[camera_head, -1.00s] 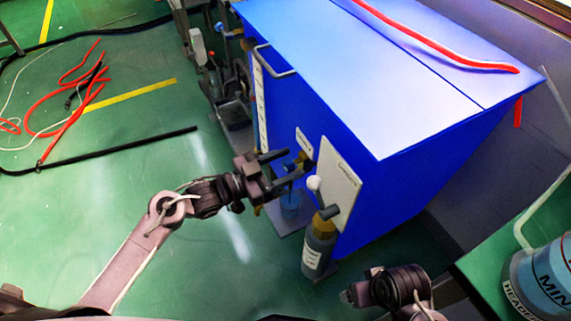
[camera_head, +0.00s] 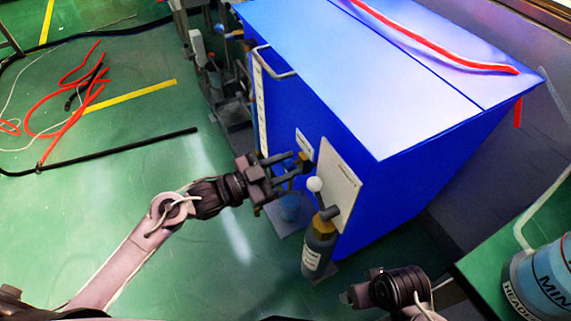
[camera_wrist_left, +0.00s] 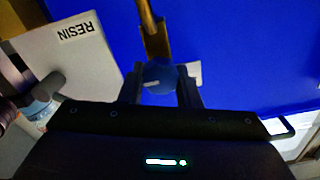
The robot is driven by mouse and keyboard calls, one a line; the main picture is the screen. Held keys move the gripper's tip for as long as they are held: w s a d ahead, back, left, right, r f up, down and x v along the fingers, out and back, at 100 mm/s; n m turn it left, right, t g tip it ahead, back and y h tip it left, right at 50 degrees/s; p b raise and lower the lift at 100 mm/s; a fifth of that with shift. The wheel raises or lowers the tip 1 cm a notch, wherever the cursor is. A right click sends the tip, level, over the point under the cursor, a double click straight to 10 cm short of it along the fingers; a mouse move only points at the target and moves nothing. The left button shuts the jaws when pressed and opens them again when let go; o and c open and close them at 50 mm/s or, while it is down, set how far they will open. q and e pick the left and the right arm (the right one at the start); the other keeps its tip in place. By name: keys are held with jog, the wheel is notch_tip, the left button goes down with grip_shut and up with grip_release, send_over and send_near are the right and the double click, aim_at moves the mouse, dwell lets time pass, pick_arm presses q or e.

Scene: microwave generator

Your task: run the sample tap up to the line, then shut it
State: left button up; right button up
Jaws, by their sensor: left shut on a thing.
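The sample tap has a blue handle (camera_wrist_left: 160,76) and a brass-coloured pipe (camera_wrist_left: 151,28), both in the left wrist view. My left gripper (camera_head: 298,166) is shut on the blue handle, in front of the blue cabinet's face. In the left wrist view its two fingers (camera_wrist_left: 161,90) stand on either side of the handle. A small bluish vessel (camera_head: 290,208) stands below the gripper on a grey ledge. I cannot make out its line or its liquid level. My right gripper (camera_head: 350,296) is low in the head view, away from the tap; its fingers are unclear.
The blue cabinet (camera_head: 350,80) fills the middle. A pale panel labelled RESIN (camera_wrist_left: 75,55) is beside the tap. Red hoses (camera_head: 70,110) lie on the floor at left.

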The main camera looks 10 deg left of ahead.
pick_arm(q)
jog(key=o, duration=1)
jog(key=p+v, duration=0.1)
jog(key=v, duration=0.6)
jog(key=shift+s+a, duration=0.25)
jog(key=shift+a, duration=0.05)
pick_arm(e)
jog(key=shift+s+d+r+g, duration=0.1)
jog(key=shift+d+r+g, duration=0.25)
jog(key=shift+d, duration=0.25)
jog(key=shift+s, duration=0.1)
